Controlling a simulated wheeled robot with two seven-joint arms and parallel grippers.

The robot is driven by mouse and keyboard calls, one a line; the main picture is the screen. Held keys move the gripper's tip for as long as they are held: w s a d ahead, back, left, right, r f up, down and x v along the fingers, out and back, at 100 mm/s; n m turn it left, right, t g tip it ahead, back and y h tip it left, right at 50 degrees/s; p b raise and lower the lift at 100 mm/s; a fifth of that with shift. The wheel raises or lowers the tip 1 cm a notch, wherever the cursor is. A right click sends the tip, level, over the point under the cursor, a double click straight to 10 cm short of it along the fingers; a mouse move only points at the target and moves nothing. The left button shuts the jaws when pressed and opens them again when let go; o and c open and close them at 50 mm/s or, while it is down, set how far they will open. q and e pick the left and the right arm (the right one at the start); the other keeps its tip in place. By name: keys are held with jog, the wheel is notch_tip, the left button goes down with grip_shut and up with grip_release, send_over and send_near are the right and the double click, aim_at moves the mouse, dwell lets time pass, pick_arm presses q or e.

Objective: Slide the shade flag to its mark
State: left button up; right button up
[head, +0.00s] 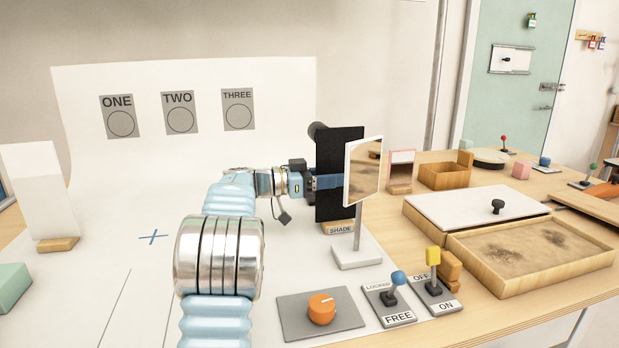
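The shade flag (332,152) is an upright black panel on a small wooden base labelled SHADE (339,228). It stands at the right part of the white sheet. A blue cross mark (153,237) is on the sheet, well to the left of the flag. My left gripper (328,182) is at the flag's face, its blue fingers overlapping the black panel. The mirror hides part of the flag beside the fingertips, so I cannot tell whether they grip it. My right gripper is out of view.
A square mirror (363,170) on a white stand is close in front of the flag. A white card (37,190) stands at left. The sheet's middle is mostly clear beyond my arm.

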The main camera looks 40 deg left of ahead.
pick_arm(q)
jog(key=shift+w+d, duration=0.45)
jog(key=shift+w, duration=0.05)
grip_shut()
jog(key=shift+r, duration=0.25)
dwell(0.4)
jog(key=v, duration=2.6)
dwell(2.0)
jog(key=shift+a, duration=0.1)
jog(key=shift+f, duration=0.2)
dwell(0.4)
